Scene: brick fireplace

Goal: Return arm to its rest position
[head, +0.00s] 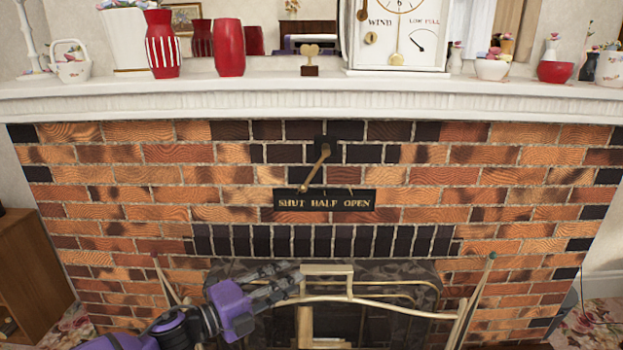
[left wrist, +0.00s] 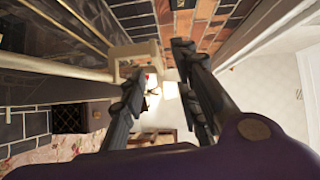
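My left arm comes in from the lower left of the head view, with a purple wrist and dark grey fingers. My left gripper (head: 290,274) is in front of the lower fireplace, close to the brass frame (head: 380,303) of the fire screen; I cannot tell whether they touch. In the left wrist view, the two fingers of the left gripper (left wrist: 158,68) stand apart with nothing held between them. My right arm and gripper are not in view.
A brass lever (head: 316,170) points down-left to SHUT on a dark sign (head: 323,201) on the brick wall. The white mantel (head: 300,97) above holds vases, baskets and a clock (head: 398,38). A wooden cabinet (head: 32,270) stands at the lower left.

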